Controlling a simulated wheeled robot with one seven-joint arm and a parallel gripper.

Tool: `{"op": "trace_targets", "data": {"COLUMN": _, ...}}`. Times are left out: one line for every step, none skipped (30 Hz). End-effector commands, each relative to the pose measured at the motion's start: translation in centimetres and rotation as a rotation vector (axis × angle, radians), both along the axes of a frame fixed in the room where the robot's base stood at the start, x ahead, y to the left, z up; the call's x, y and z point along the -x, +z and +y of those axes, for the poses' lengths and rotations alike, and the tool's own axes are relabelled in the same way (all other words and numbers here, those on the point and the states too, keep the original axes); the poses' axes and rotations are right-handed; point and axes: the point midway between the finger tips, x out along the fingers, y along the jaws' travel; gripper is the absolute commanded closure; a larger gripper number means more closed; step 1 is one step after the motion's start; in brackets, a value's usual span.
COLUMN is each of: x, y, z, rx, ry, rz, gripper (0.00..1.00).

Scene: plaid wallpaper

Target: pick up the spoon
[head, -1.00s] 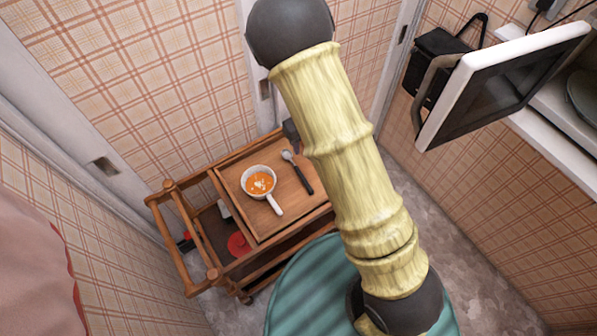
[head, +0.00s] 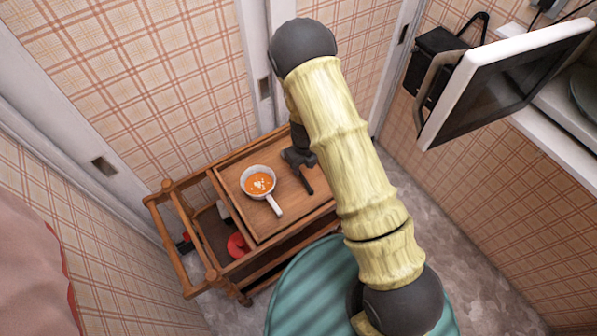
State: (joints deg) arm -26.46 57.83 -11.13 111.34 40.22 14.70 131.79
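The spoon (head: 306,183) lies on the wooden tray top of a cart, to the right of a white bowl of orange soup. Its dark handle shows; its bowl end is hidden behind my gripper. My gripper (head: 297,160) is small and dark in the head view, over the upper end of the spoon. I cannot tell whether it touches the spoon or whether its fingers are open or shut. My yellow arm reaches down from above it and covers the right part of the cart.
The white handled bowl (head: 258,183) stands close left of the spoon on the tray (head: 245,222). The wooden cart (head: 196,281) has a lower shelf with a red item (head: 237,246). An open white appliance door (head: 505,82) juts out at upper right. Walls enclose the cart behind.

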Motion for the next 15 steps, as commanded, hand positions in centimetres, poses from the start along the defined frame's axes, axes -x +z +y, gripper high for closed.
{"op": "trace_targets", "data": {"x": 0.0, "y": 0.0, "z": 0.0, "rx": 0.0, "ry": 0.0, "rz": 0.0, "gripper": 0.61}}
{"op": "trace_targets", "data": {"x": 0.0, "y": 0.0, "z": 0.0, "rx": 0.0, "ry": 0.0, "rz": 0.0, "gripper": 0.61}}
{"op": "trace_targets", "data": {"x": 0.0, "y": 0.0, "z": 0.0, "rx": 0.0, "ry": 0.0, "rz": 0.0, "gripper": 0.61}}
{"op": "trace_targets", "data": {"x": 0.0, "y": 0.0, "z": 0.0, "rx": 0.0, "ry": 0.0, "rz": 0.0, "gripper": 0.61}}
{"op": "trace_targets", "data": {"x": 0.0, "y": 0.0, "z": 0.0, "rx": 0.0, "ry": 0.0, "rz": 0.0, "gripper": 0.61}}
{"op": "trace_targets", "data": {"x": 0.0, "y": -0.1, "z": 0.0, "rx": 0.0, "ry": 0.0, "rz": 0.0, "gripper": 0.61}}
{"op": "trace_targets", "data": {"x": 0.1, "y": -0.3, "z": 0.0, "rx": 0.0, "ry": 0.0, "rz": 0.001, "gripper": 0.61}}
{"op": "trace_targets", "data": {"x": 0.1, "y": -0.5, "z": 0.0, "rx": 0.0, "ry": 0.0, "rz": 0.001, "gripper": 0.61}}
{"op": "trace_targets", "data": {"x": 0.2, "y": -0.9, "z": 0.0, "rx": 0.001, "ry": 0.0, "rz": 0.002, "gripper": 0.61}}
{"op": "trace_targets", "data": {"x": 0.3, "y": -1.3, "z": 0.0, "rx": 0.001, "ry": 0.001, "rz": 0.003, "gripper": 0.61}}
{"op": "trace_targets", "data": {"x": 0.4, "y": -1.7, "z": 0.0, "rx": 0.001, "ry": 0.0, "rz": 0.003, "gripper": 0.61}}
{"op": "trace_targets", "data": {"x": 0.5, "y": -2.3, "z": 0.0, "rx": 0.001, "ry": -0.001, "rz": 0.003, "gripper": 0.61}}
{"op": "trace_targets", "data": {"x": 0.6, "y": -2.8, "z": 0.1, "rx": 0.0, "ry": -0.001, "rz": 0.004, "gripper": 0.61}}
{"op": "trace_targets", "data": {"x": 0.7, "y": -3.2, "z": 0.1, "rx": 0.0, "ry": -0.001, "rz": 0.004, "gripper": 0.61}}
{"op": "trace_targets", "data": {"x": 0.6, "y": -3.8, "z": 0.1, "rx": 0.001, "ry": 0.0, "rz": 0.002, "gripper": 0.61}}
